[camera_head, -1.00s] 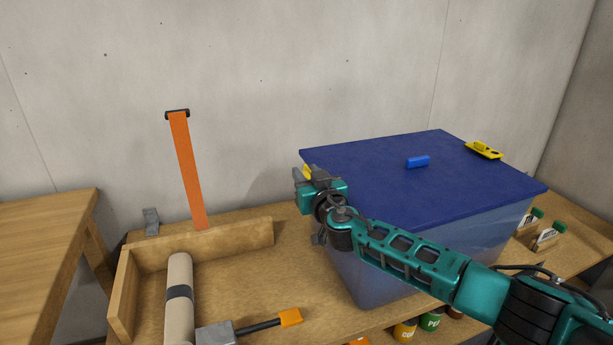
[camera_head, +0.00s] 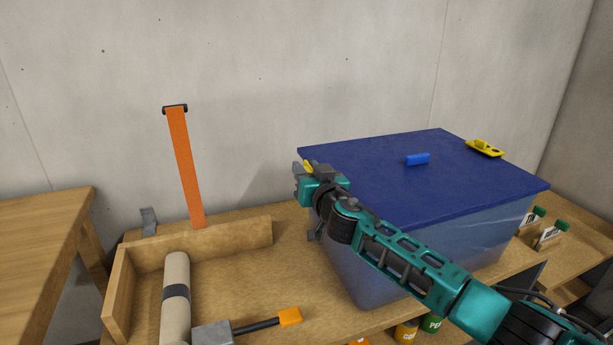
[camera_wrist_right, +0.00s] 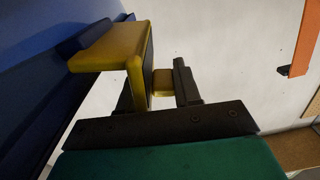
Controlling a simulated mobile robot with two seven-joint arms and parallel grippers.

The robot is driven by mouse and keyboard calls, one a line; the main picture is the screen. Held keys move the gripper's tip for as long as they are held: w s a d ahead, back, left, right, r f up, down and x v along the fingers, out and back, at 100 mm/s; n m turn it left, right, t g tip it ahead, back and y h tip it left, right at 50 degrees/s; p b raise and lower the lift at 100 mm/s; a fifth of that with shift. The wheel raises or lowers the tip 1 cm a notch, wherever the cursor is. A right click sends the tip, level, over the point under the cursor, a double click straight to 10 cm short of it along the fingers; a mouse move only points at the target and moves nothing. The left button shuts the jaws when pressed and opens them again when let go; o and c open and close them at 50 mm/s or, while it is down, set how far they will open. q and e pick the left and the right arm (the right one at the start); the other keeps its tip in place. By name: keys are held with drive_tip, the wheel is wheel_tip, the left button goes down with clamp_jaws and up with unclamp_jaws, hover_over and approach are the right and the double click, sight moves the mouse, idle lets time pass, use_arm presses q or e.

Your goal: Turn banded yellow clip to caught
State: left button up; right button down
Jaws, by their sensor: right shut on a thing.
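A yellow clip (camera_head: 308,166) sits at the left edge of the blue lid (camera_head: 400,190), mostly hidden behind my right gripper (camera_head: 304,172) in the head view. In the right wrist view this clip (camera_wrist_right: 112,48) is a bent yellow plate at the lid's edge, with a small yellow block (camera_wrist_right: 163,83) between the fingers of my right gripper (camera_wrist_right: 157,85). The gripper is shut on this clip. I cannot make out a band on it. A second yellow clip (camera_head: 485,149) with dark marks lies at the lid's back right edge. My left gripper is not in view.
The lid covers a translucent bin (camera_head: 470,240) on a wooden bench and has a blue handle (camera_head: 417,159). An orange strap (camera_head: 185,165) hangs on the wall. A wooden tray (camera_head: 120,295) holds a banded roll (camera_head: 176,275). An orange-ended tool (camera_head: 290,317) lies in front.

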drive_tip(key=shift+r, duration=0.1)
drive_tip(key=c, duration=1)
unclamp_jaws()
drive_tip(key=shift+d, duration=0.1)
drive_tip(key=shift+o, duration=0.2)
drive_tip(key=p+v, duration=0.1)
drive_tip(key=v, duration=1.2)
drive_tip(key=shift+o, duration=0.3)
drive_tip(key=shift+w, duration=0.1)
